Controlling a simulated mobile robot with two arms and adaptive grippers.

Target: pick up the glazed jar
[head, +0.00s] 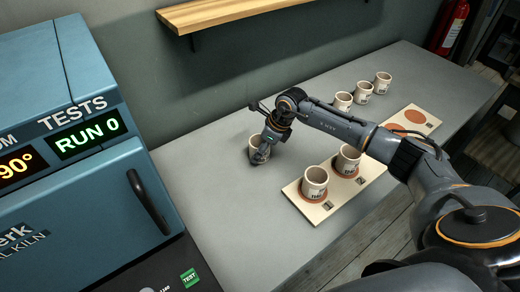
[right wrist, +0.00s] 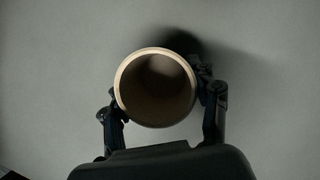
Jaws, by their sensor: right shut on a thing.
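A cream jar with dark lettering (head: 257,147) stands upright on the grey table, left of the board, in the head view. My right gripper (head: 262,154) comes down over it and is shut on it, partly hiding it. In the right wrist view the jar (right wrist: 156,88) shows from above as a round pale rim with a dark, empty inside. One finger is on each side of it. A gap between the jar and the table is not clear. I cannot tell its glaze from the other jars. My left gripper is in neither view.
Two similar jars (head: 315,183) (head: 347,161) stand on orange circles on a pale board (head: 322,210). A bare orange circle (head: 415,116) shows farther right. Three more jars (head: 363,92) stand behind my right arm. A blue kiln (head: 80,190) fills the left side. A wooden shelf (head: 230,13) hangs above.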

